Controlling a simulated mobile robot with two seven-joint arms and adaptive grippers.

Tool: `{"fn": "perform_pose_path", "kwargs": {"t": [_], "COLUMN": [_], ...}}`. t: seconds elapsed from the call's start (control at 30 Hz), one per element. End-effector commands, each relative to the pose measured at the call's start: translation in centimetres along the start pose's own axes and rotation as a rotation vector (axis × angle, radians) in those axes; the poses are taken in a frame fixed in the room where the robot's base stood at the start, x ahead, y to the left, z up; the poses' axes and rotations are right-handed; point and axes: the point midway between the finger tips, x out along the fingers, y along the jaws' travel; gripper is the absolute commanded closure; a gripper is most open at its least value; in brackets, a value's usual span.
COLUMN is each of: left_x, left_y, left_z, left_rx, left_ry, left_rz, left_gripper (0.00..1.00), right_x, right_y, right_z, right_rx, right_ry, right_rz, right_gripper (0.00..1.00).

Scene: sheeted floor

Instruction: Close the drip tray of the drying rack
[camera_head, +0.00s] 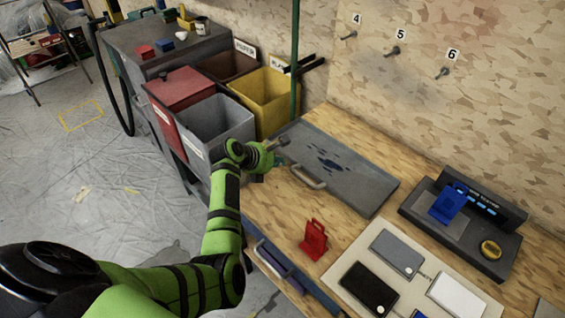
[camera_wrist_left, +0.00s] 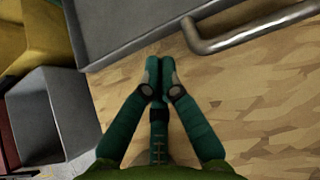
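The drip tray (camera_head: 355,178) is a flat grey tray with dark blue spots, lying on the wooden bench. Its light metal bar handle (camera_head: 307,177) is on the front side, facing me. My left gripper (camera_head: 281,152) is at the tray's left front corner, left of the handle. In the left wrist view the gripper's green fingers (camera_wrist_left: 159,78) meet at the tips with nothing between them. The tray's edge (camera_wrist_left: 120,45) lies just beyond the tips, and the handle (camera_wrist_left: 245,36) is to the upper right. I cannot tell whether the fingertips touch the tray. My right gripper is out of view.
Grey (camera_head: 215,125), yellow (camera_head: 268,98) and red-lidded (camera_head: 182,88) bins stand left of the bench. A green post (camera_head: 295,60) rises behind the tray. A red stand (camera_head: 314,240), a mat with devices and a dark tester (camera_head: 470,235) are to the right.

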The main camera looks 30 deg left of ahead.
Motion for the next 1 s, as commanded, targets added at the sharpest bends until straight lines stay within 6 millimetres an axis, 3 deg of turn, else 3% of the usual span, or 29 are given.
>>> {"fn": "perform_pose_path", "kwargs": {"t": [0.23, 0.73, 1.0], "left_x": [2.5, 2.9, 5.1], "left_y": [0.0, 0.0, -0.1], "left_z": [0.0, 0.1, 2.3], "left_rx": [0.003, 0.003, 0.002], "left_ry": [0.001, 0.001, -0.004], "left_rz": [0.0, 0.001, -0.002], "left_gripper": [1.0, 1.0, 1.0], "right_x": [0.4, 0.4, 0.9], "right_y": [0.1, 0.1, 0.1], "right_z": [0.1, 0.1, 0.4], "right_rx": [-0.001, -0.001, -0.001], "right_ry": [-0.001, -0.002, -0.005], "right_rz": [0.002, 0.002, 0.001], "right_gripper": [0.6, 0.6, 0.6]}}
